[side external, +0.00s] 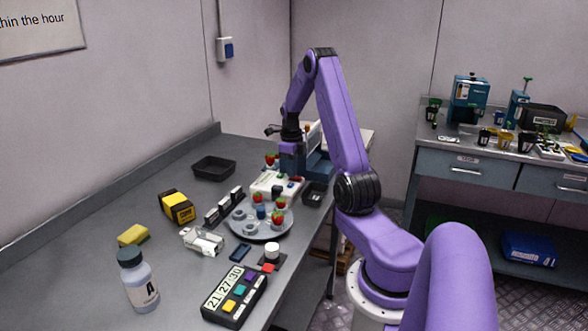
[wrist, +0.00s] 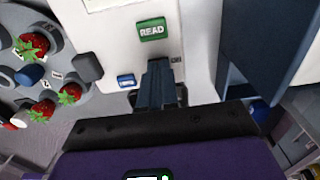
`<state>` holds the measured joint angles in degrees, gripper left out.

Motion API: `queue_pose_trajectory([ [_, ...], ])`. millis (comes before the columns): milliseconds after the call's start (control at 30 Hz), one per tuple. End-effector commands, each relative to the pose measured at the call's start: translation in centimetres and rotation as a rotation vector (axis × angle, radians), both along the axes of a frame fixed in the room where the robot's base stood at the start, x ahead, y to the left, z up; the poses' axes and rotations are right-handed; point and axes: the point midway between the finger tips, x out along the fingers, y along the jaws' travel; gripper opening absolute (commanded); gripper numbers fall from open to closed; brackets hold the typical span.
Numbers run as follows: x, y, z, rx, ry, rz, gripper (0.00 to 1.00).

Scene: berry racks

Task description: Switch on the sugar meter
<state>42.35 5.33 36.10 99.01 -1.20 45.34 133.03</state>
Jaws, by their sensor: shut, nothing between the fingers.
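The sugar meter (side external: 268,184) is a white box on the bench behind a round grey tray in the side view. In the wrist view its white face (wrist: 198,42) carries a green READ button (wrist: 152,29), a small blue button (wrist: 126,81) and a small dark-lettered label (wrist: 176,60), perhaps ON. My gripper (wrist: 159,64) is shut and empty, pointing at the meter's face near that label. The fingers hide what lies directly under them, and I cannot tell if they touch. In the side view my gripper (side external: 289,172) is over the meter, its tips partly hidden.
The round grey tray (side external: 238,229) with strawberries and cups stands close to the meter. A dark tray (side external: 213,168) is behind left. A timer box (side external: 235,297), white bottle (side external: 139,283) and yellow sponge (side external: 133,235) stand in front. The bench's left middle is mostly clear.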

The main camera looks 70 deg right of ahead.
Motion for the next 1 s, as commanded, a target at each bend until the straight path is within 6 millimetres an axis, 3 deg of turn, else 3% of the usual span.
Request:
queue_pose_trajectory([
  [33,-0.2,0.2,-0.9,0.010,0.006,0.000,0.00],
  [600,-2.4,0.0,-0.6,0.015,0.016,-0.006,0.00],
  [1000,-2.3,0.0,0.1,0.014,0.014,-0.006,0.00],
])
